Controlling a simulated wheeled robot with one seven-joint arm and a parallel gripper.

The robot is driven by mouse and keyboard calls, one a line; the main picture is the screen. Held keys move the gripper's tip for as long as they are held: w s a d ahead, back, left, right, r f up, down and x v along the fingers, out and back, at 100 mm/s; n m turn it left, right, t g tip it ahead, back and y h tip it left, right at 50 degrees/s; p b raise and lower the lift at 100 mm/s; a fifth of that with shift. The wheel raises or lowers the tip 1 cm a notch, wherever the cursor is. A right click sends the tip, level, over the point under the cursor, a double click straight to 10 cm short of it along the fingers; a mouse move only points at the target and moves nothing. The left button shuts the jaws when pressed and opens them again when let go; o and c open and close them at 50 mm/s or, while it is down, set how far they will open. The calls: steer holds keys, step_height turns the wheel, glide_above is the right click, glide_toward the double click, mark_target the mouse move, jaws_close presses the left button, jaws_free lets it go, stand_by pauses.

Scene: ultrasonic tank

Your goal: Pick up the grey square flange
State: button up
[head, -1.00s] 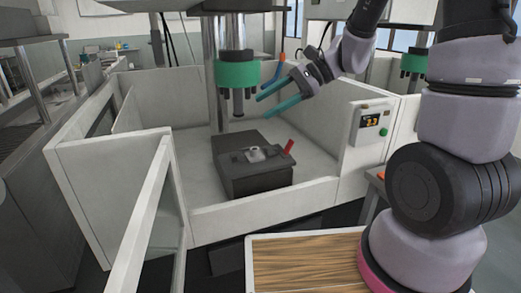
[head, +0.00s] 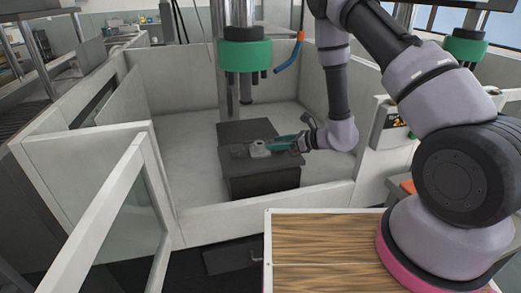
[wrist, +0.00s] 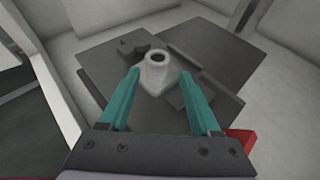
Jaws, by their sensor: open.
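The grey square flange (head: 260,149) sits on a dark block inside the white-walled enclosure. In the wrist view the flange (wrist: 156,73) shows a square base and a raised round collar with a dark hole. My gripper (head: 275,146) is low over the block, to the right of the flange. In the wrist view its teal fingers (wrist: 159,72) are open, with the tips at either side of the flange's near part. I cannot tell whether they touch it.
The dark block (head: 262,183) carries low raised fixture pieces (wrist: 196,102) near the flange. A red handle (wrist: 241,137) is at the block's near right. A green-collared spindle (head: 244,56) hangs above. The enclosure's white front wall (head: 265,218) stands before the block.

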mark_target(259, 144)
steer(key=x, duration=0.8)
steer(key=shift+s+f, duration=0.1)
steer(key=shift+s, duration=0.05)
jaws_close()
